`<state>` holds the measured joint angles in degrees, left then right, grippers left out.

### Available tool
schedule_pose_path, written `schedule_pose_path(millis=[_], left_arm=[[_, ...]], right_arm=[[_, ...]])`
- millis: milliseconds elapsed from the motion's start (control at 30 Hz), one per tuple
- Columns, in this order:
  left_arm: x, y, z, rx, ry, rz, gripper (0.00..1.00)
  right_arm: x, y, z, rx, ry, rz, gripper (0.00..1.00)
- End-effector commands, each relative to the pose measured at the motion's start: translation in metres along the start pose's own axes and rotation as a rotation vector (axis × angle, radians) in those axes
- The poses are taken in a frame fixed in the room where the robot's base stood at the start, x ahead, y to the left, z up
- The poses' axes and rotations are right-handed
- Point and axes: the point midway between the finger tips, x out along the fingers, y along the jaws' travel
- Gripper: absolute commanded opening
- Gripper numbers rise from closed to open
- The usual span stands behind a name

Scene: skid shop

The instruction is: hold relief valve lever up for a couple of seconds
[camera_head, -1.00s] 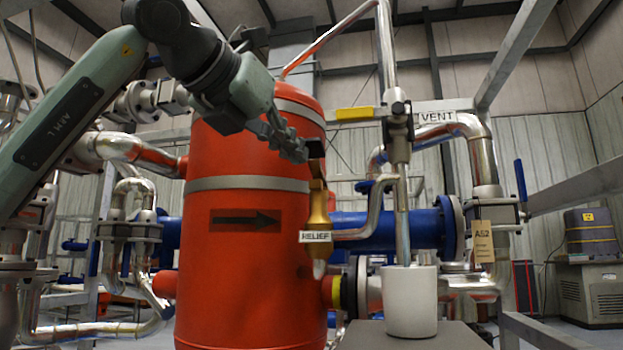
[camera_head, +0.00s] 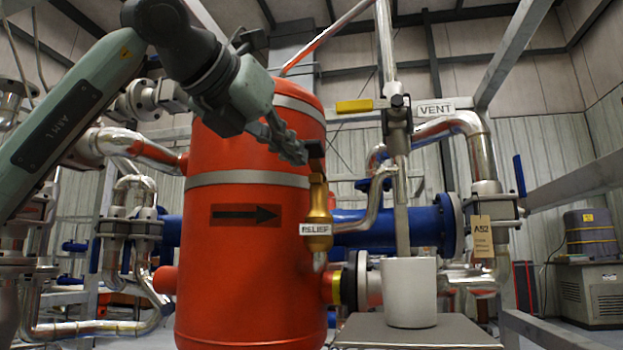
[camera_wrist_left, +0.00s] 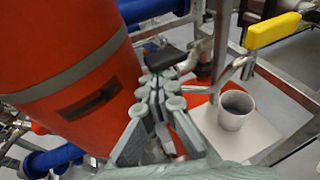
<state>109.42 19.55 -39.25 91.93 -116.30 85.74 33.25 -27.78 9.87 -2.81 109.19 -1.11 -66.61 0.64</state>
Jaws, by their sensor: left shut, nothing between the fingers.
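The relief valve (camera_head: 319,208) is a brass body with a RELIEF label, beside the right side of the red tank (camera_head: 240,260). Its dark lever (camera_head: 315,149) sits at the valve's top; it also shows in the left wrist view (camera_wrist_left: 165,55), just beyond the fingertips. My left gripper (camera_head: 301,156) is shut and empty, its tips close beside the lever in the head view. It also shows in the left wrist view (camera_wrist_left: 160,85). I cannot tell whether the tips touch the lever. My right gripper is out of view.
A white cup (camera_head: 410,300) stands on a grey stand (camera_head: 440,338) below a vertical pipe (camera_head: 402,210). A yellow handle (camera_head: 354,106) and VENT sign (camera_head: 435,108) are above. Blue pipe (camera_head: 400,231) runs behind the valve. Metal rails cross the right side.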

Motion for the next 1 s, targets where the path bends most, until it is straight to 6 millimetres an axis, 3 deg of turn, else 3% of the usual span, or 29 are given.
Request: schedule_pose_path(millis=[667,1000], left_arm=[[0.008,-0.001,-0.043,0.001,-0.001,0.0,0.0],[0.008,-0.001,-0.044,0.0,0.0,0.0,0.0]], right_arm=[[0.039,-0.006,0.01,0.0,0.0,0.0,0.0],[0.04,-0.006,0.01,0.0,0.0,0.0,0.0]])
